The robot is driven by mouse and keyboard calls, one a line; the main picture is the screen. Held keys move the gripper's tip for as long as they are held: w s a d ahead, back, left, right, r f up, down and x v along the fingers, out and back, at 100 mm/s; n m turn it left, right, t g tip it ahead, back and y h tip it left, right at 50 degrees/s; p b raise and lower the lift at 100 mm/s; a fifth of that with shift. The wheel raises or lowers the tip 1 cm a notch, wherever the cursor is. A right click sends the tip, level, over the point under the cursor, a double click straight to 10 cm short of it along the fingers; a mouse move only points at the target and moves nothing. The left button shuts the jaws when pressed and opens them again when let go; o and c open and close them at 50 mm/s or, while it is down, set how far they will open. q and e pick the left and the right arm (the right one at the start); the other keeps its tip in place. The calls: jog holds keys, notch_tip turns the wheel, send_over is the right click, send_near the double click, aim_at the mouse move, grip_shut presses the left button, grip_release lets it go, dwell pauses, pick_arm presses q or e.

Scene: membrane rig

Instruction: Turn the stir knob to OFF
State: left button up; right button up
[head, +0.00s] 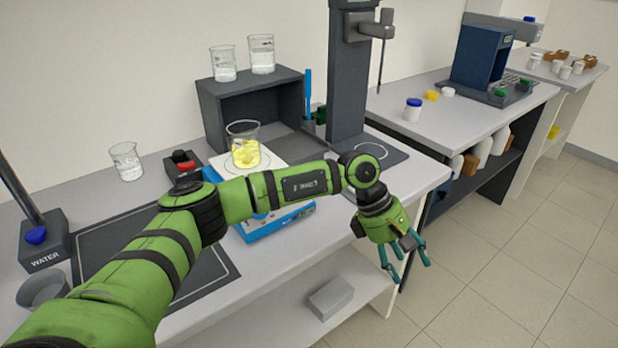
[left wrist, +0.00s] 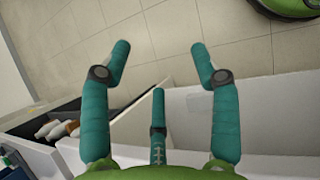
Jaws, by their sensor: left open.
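I cannot make out a stir knob for certain. A blue bench device (head: 277,222) with a white top sits at the front edge of the bench, partly hidden behind my left arm. A beaker with yellow pieces (head: 245,154) stands behind my forearm. A dark stand with a side head and thin rod (head: 347,70) rises behind. My left gripper (head: 405,265) is open and empty, pointing down beyond the bench's front edge, apart from the device. In the left wrist view its teal fingers (left wrist: 160,60) are spread with nothing between them.
A dark shelf (head: 213,112) carries two beakers. A small black box with a red top (head: 184,166) and another beaker (head: 126,161) stand at left. A second bench (head: 470,115) stands at right. The tiled floor (head: 520,250) before it is clear.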

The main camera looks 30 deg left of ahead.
pick_arm(q)
jog(key=w+a+r+m+y, duration=0.1)
jog(key=a+r+y, duration=0.3)
jog(key=a, duration=0.4)
jog(key=a+r+m+t+y, duration=0.1)
jog(key=a+r+y, duration=0.25)
jog(key=a, duration=0.55)
jog(key=w+a+r+m+y, duration=0.1)
jog(key=a+r+y, duration=0.35)
jog(key=a, duration=0.35)
jog(key=shift+h, duration=0.5)
jog(key=p+x, duration=0.1)
jog(key=x, duration=0.4)
jog(key=shift+a+p, duration=0.25)
jog(key=shift+p, duration=0.15)
jog(key=shift+w+a+f, duration=0.15)
jog(key=shift+a+f, duration=0.05)
jog(key=shift+f, duration=0.45)
jog(key=c, duration=1.1)
